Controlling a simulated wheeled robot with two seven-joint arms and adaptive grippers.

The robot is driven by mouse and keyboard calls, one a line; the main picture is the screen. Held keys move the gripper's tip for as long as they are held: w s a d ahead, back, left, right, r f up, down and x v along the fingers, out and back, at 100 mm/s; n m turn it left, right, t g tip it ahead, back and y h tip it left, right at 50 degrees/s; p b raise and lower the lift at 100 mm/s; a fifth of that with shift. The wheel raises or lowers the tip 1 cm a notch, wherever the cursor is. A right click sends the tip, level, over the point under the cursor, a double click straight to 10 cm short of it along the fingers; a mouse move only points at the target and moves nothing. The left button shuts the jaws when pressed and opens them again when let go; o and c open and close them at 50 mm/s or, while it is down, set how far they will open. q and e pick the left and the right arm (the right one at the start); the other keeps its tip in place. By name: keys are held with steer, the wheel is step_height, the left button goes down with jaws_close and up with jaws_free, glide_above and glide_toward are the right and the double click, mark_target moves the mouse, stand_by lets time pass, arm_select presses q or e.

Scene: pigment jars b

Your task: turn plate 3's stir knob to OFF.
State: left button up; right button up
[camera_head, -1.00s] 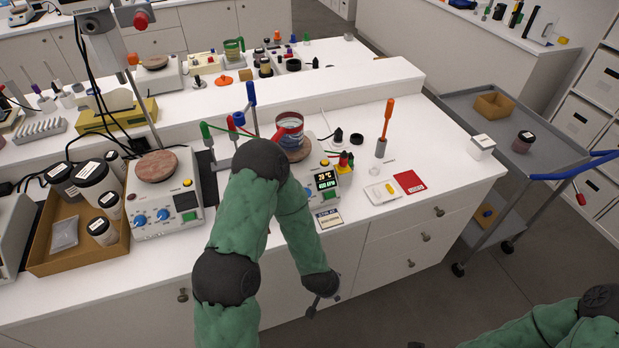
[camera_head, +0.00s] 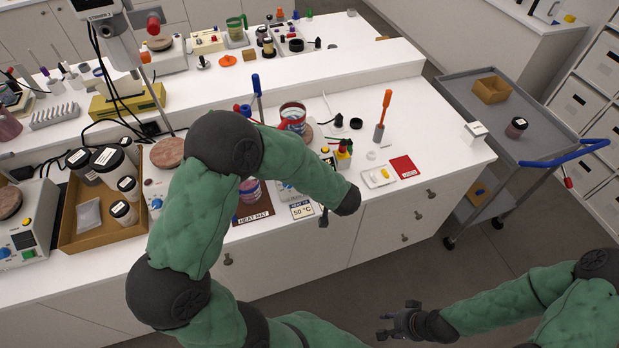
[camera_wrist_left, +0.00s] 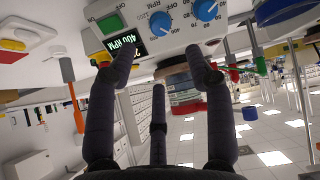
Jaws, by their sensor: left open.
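A white hotplate (camera_wrist_left: 140,8) shows upside down in the left wrist view. It has two blue knobs, one by RPM marks (camera_wrist_left: 160,21) and the other further right (camera_wrist_left: 206,9), a green switch (camera_wrist_left: 110,22) and a lit display (camera_wrist_left: 127,44) reading 400 RPM. I cannot read a plate number. My left gripper (camera_wrist_left: 156,62) is open and empty, its fingers spread apart below the panel, clear of the knobs. In the head view my left arm hides most of this panel; a jar (camera_head: 292,116) stands on its round top. My right gripper (camera_head: 393,319) is open and empty, away from the bench.
Another hotplate (camera_head: 156,187) stands left of my arm, and one more (camera_head: 22,240) at the far left. A cardboard tray (camera_head: 70,240) of jars lies between them. An orange-handled tool (camera_head: 385,105) stands upright to the right. A grey cart (camera_head: 460,95) stands beyond the bench.

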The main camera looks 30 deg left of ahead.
arm_select(q)
steer(key=b+x, duration=0.2)
steer(key=x, duration=0.8)
steer(key=shift+a+f, duration=0.2)
steer(key=shift+c, duration=0.2)
jaws_close()
